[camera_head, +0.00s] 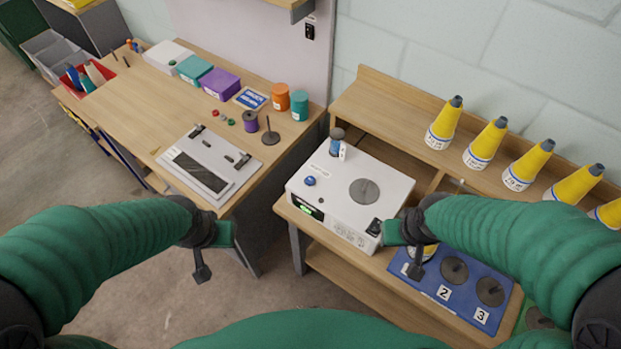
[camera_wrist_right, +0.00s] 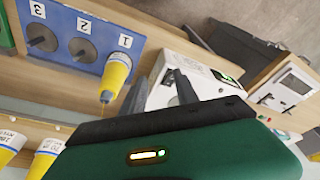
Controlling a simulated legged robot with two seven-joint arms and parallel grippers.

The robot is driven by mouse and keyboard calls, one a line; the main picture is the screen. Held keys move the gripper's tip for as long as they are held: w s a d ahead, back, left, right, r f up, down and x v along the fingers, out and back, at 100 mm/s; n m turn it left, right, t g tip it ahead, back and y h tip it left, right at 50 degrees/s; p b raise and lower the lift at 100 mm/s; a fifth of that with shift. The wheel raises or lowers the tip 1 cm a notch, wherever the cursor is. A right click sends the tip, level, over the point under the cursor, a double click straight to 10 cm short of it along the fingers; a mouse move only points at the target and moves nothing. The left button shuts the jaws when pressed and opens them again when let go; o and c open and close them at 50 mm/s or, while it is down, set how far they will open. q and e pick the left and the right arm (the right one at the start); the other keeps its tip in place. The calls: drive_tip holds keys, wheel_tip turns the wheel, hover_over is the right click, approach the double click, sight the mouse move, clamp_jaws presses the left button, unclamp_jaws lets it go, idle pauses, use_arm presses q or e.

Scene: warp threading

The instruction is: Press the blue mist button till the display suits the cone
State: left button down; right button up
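The white box (camera_head: 335,200) stands on the right-hand bench, with a blue button (camera_head: 310,181) on its top left and a small lit green display (camera_head: 309,210) on its front. The display's reading is too small to make out. A yellow cone (camera_wrist_right: 117,72) stands at place 1 of the blue mat; my right arm partly hides it in the head view. My right gripper (camera_wrist_right: 160,86) is open and empty beside the box's front right corner, apart from the button.
A grey disc (camera_head: 364,191) and a small blue-and-white bottle (camera_head: 337,146) are on the box. Several yellow cones (camera_head: 482,145) stand along the back shelf. The blue mat (camera_head: 428,283) lies right of the box. The left table (camera_head: 130,95) holds a panel, spools and boxes.

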clamp_jaws()
idle(1.8)
